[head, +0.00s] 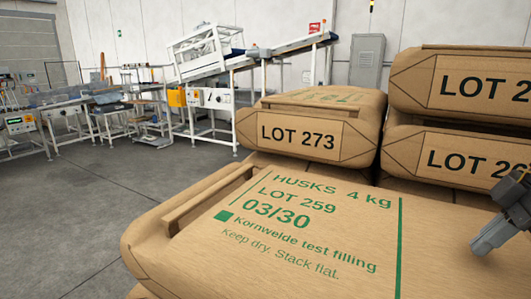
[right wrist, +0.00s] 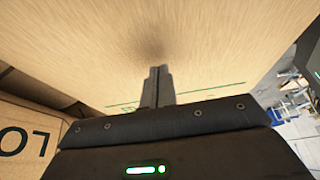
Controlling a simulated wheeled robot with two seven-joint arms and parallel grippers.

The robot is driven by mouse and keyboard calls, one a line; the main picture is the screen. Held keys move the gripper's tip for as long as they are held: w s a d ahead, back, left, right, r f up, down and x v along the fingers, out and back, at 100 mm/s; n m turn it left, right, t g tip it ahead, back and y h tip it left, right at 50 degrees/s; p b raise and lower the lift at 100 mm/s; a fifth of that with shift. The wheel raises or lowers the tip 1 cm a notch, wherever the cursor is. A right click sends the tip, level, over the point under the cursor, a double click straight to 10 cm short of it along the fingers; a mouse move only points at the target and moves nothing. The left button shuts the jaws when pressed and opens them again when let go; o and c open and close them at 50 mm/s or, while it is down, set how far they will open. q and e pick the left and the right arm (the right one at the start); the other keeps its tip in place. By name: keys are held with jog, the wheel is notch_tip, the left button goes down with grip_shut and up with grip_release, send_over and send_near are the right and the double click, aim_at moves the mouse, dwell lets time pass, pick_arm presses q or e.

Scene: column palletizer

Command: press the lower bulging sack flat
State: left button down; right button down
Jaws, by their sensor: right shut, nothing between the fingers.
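A large brown paper sack (head: 310,240) marked HUSKS 4 kg, LOT 259 lies in the foreground of the head view, lower than the sacks behind it. Its printed top looks gently rounded. My right gripper (head: 482,246) is over its right part, fingers shut and empty, pointing down at the top. In the right wrist view the shut fingers (right wrist: 158,73) point at the tan sack surface (right wrist: 215,50), with a dark shaded patch just beyond the tips. I cannot tell whether the tips touch it. My left gripper is not in view.
A LOT 273 sack (head: 300,140) lies behind the front sack. Two stacked sacks, the upper one (head: 412,80) and the lower one (head: 402,150), rise at the right near my right arm. A conveyor (head: 220,97) stands far back. Grey floor (head: 60,215) is clear at left.

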jog(key=shift+s+f+b, duration=0.1)
jog(key=shift+f+b, duration=0.45)
jog(key=shift+f, duration=0.2)
jog(key=shift+r+p, duration=0.5)
jog(key=shift+r, duration=0.05)
notch_tip(320, 180, up, 8)
jog(key=p, duration=0.5)
